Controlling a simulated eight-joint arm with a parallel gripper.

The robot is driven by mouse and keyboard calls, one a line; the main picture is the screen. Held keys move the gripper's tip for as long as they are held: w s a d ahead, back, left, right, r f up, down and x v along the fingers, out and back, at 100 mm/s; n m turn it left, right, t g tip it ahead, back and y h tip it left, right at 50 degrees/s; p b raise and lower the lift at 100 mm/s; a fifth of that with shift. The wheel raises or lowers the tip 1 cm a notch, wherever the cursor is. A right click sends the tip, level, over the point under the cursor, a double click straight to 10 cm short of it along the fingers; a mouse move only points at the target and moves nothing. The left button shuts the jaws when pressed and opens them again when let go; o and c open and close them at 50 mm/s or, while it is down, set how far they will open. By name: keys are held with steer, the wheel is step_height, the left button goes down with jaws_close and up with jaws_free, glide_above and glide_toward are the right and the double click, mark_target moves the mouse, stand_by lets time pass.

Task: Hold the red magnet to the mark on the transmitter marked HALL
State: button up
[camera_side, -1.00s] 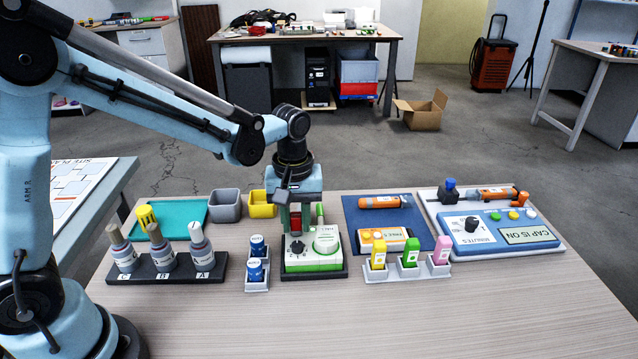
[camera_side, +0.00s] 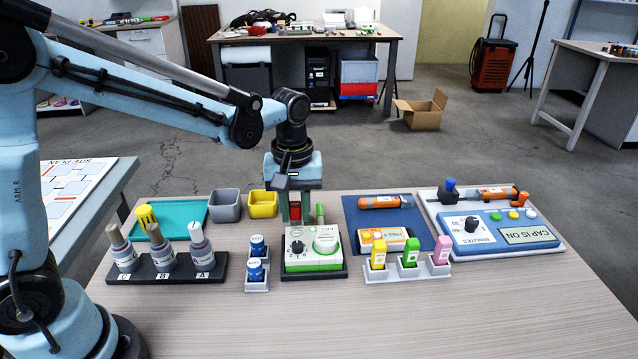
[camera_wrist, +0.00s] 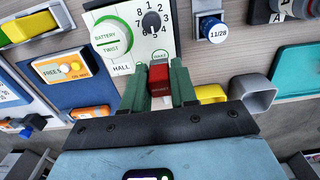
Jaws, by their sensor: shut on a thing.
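The transmitter (camera_side: 312,262), white and green with a black dial and a round green-ringed battery cap, sits on a dark base at the middle of the table. In the wrist view the transmitter (camera_wrist: 137,48) reads HALL, with a green WAKE mark (camera_wrist: 160,54) at its edge. My gripper (camera_side: 294,214) is shut on the red magnet (camera_side: 295,209), at the back edge of the transmitter. In the wrist view the magnet (camera_wrist: 159,76) sits between the green fingers just beside the WAKE mark, which is partly hidden. I cannot tell whether they touch.
Grey bin (camera_side: 225,206) and yellow bin (camera_side: 262,204) stand left of my gripper. Blue batteries (camera_side: 257,247) stand left of the transmitter. A blue mat (camera_side: 357,217) with an orange-white device (camera_side: 387,240) lies right. Bottles in a black rack (camera_side: 160,274) stand at the left. The front table is clear.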

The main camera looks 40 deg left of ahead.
steer(key=shift+r, duration=2.25)
